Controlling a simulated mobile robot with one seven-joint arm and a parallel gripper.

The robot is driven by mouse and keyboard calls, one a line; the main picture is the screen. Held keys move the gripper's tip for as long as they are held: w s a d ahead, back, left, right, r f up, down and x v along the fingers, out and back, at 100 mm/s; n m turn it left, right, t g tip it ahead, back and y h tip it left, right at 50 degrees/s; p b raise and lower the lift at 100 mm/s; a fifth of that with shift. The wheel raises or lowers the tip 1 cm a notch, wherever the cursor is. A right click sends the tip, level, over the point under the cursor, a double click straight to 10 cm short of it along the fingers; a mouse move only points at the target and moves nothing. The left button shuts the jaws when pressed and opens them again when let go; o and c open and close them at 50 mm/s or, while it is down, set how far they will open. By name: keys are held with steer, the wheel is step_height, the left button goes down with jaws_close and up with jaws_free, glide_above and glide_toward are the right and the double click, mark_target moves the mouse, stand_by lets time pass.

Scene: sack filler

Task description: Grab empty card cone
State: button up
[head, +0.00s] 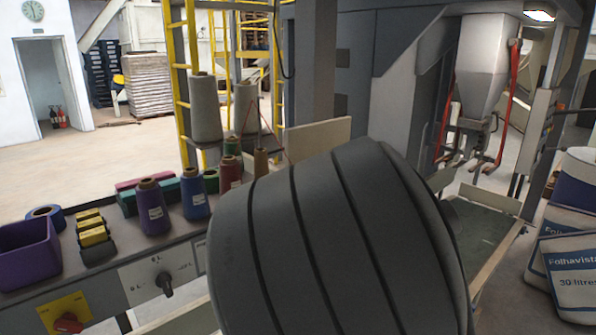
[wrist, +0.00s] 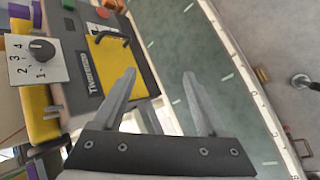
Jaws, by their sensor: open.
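A bare tan cone (head: 261,162), which looks like the empty card cone, stands at the back of the machine's top shelf. It is just right of the red thread cone (head: 230,172), and my arm hides its lower right side from the head camera. I do not make it out in the wrist view. My gripper (wrist: 158,82) is open and empty in the wrist view, its fingers above the gap between a control panel and a green belt. My arm hides the gripper in the head view.
Purple (head: 152,207) and blue (head: 195,193) thread cones stand on the shelf, left of the tan cone. Two large grey cones (head: 205,108) stand behind. A purple bin (head: 28,252) is at far left. The wrist view shows a dial (wrist: 40,50) and green belt (wrist: 225,75).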

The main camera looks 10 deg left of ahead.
steer(key=w+a+r+n+t+p, duration=0.1)
steer(key=w+a+r+n+t, duration=0.3)
steer(key=a+r+n, duration=0.2)
steer(key=n+t+y+p, duration=0.2)
steer(key=n+t+y, duration=0.35)
steer(key=n, duration=0.85)
glide_toward(261, 157)
steer(key=shift+y, duration=0.35)
steer(key=p+x, duration=0.2)
steer(key=x, duration=0.3)
steer(key=shift+w+d+r, duration=0.1)
steer(key=shift+w+r, duration=0.05)
steer(key=shift+w, duration=0.3)
steer(key=shift+p+x, duration=1.4)
steer(key=shift+x, duration=1.45)
steer(key=shift+f, duration=0.2)
steer(key=shift+c, duration=0.2)
jaws_close()
